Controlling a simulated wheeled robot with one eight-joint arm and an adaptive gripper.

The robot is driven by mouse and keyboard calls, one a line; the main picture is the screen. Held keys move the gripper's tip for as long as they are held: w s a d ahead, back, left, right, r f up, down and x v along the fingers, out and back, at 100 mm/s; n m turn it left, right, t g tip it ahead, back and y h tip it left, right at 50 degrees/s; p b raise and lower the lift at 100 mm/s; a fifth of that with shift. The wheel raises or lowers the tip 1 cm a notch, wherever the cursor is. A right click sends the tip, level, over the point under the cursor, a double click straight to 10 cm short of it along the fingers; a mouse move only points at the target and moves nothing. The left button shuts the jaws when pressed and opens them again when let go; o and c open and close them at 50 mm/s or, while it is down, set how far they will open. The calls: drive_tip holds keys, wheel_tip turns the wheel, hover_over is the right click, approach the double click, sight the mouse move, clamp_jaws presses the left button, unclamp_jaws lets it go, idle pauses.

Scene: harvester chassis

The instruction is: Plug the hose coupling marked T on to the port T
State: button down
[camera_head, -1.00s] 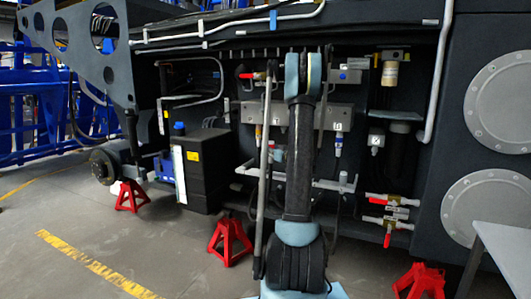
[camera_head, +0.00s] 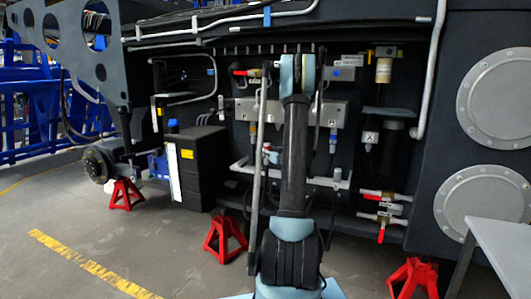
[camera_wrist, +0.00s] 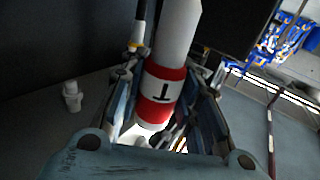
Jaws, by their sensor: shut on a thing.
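In the wrist view, the hose coupling marked T (camera_wrist: 161,94) is a red sleeve with a white band and a black T. My gripper (camera_wrist: 166,106) has a finger on each side of it and is shut on it. A thick white length (camera_wrist: 179,35) runs from the coupling to the top of the view. The coupling's near end is white and sits low between the fingers. I cannot make out port T in either view.
In the wrist view a small white fitting (camera_wrist: 72,97) stands on the dark surface at left. In the head view, a black box (camera_head: 197,167), red stands (camera_head: 225,239), red-handled valves (camera_head: 381,228) and a grey table (camera_head: 499,238) surround the work area.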

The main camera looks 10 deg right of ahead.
drive_tip(key=w+d, duration=0.9)
drive_tip(key=w, duration=0.4)
drive_tip(key=shift+w+d, duration=0.2)
drive_tip(key=shift+d, duration=0.2)
idle(0.6)
drive_tip(key=shift+r, duration=0.1)
drive_tip(key=shift+r, duration=1.05)
drive_tip(key=shift+r, duration=1.7)
idle(1.0)
drive_tip(key=c, duration=1.1)
unclamp_jaws()
drive_tip(key=shift+o, duration=0.2)
